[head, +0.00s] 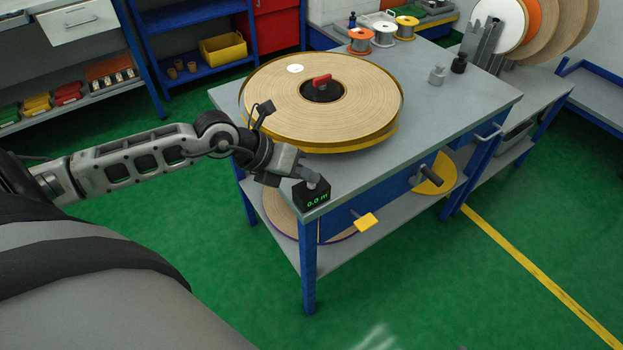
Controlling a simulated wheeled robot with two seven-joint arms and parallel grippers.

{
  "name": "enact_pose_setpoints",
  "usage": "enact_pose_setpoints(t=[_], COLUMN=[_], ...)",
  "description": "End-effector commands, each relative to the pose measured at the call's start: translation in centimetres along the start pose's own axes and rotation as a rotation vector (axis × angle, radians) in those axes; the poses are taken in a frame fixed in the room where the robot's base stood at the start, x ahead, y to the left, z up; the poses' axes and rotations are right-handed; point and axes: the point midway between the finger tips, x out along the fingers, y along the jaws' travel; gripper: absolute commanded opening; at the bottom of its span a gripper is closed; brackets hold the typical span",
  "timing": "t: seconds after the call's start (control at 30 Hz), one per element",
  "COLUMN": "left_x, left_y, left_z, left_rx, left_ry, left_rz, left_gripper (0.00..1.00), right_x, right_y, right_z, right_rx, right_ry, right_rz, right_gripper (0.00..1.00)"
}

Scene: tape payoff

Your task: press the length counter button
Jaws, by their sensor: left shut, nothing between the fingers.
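The length counter (316,199) is a small black box at the near left corner of the workbench. Its green display reads 0.0 m. My left gripper (315,181) comes in from the left and is shut, with nothing held. Its fingertips are at the top of the counter and hide the button; I cannot tell whether they touch it. A large reel of tan tape (366,99) with a yellow rim and a red centre handle lies flat on the bench behind. My right gripper is not in view.
The grey-topped workbench (440,110) has a yellow crank piece (366,223) at its front. Green floor is clear in front.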

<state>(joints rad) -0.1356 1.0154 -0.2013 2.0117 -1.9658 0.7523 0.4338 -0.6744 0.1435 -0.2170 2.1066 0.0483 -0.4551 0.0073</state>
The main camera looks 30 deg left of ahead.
Motion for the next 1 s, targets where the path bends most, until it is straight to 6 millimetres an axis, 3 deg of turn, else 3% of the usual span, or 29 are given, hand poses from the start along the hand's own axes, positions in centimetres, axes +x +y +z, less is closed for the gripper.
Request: enact_pose_setpoints(t=[0.17,0.6,1.0], left_x=[-0.9,-1.1,-3.9], left_y=[-0.6,-0.8,-2.8], left_z=[0.6,0.8,2.8], left_rx=[0.000,0.000,0.000], left_ry=[0.001,-0.001,-0.001], left_rz=[0.001,0.000,0.000], left_gripper=[0.00,0.00,0.00], right_x=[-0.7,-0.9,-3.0], right_y=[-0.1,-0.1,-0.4], right_z=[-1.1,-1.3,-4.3], right_rx=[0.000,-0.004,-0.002], right_ry=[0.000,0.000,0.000], right_rz=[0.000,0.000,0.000], right_gripper=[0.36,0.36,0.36])
